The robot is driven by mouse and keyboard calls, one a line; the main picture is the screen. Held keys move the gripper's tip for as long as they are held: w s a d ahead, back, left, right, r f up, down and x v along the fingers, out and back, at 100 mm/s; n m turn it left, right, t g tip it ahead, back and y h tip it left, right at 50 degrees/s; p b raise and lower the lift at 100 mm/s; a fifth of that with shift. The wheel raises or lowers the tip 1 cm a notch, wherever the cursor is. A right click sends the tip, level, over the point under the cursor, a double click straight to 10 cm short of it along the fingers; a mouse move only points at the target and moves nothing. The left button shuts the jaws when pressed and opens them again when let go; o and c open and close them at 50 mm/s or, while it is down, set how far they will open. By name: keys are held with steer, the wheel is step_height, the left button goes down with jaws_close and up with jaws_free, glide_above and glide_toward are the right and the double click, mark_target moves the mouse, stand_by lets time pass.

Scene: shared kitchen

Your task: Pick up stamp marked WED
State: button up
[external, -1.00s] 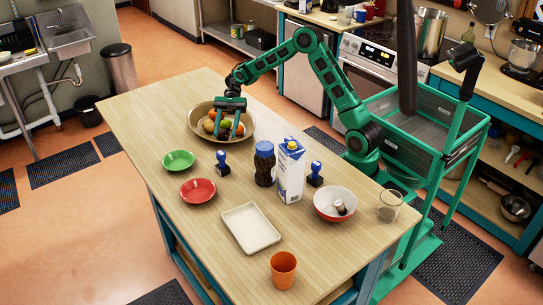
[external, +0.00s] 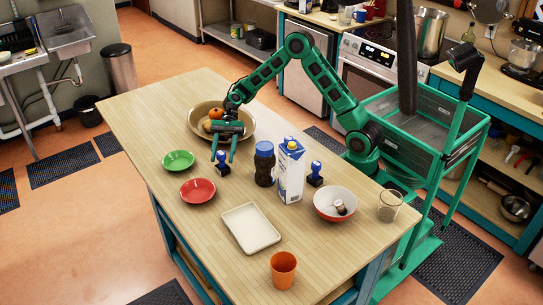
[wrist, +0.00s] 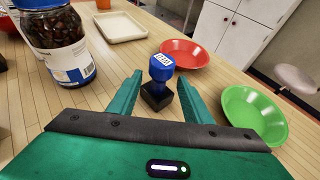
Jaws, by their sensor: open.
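A blue stamp with a black base (external: 222,168) stands upright on the table, near the green and red dishes. In the wrist view the stamp (wrist: 160,68) has a white label on top that I cannot read for sure. My gripper (external: 223,157) is open and empty, low over the table just behind this stamp. In the wrist view the stamp shows between the two fingers of my gripper (wrist: 159,76); I cannot tell if they reach around it. A second blue and black stamp (external: 315,172) stands right of the milk carton, its label unreadable.
A jar with a blue lid (external: 264,165) and the milk carton (external: 290,172) stand right of the near stamp. A green dish (external: 178,160) and a red dish (external: 197,190) lie left. A fruit bowl (external: 248,120) is behind my gripper. A cream tray (external: 250,229) lies in front.

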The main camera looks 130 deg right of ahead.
mark_target(222, 163)
steer(key=x, duration=0.3)
steer(key=shift+r, duration=0.1)
jaws_close()
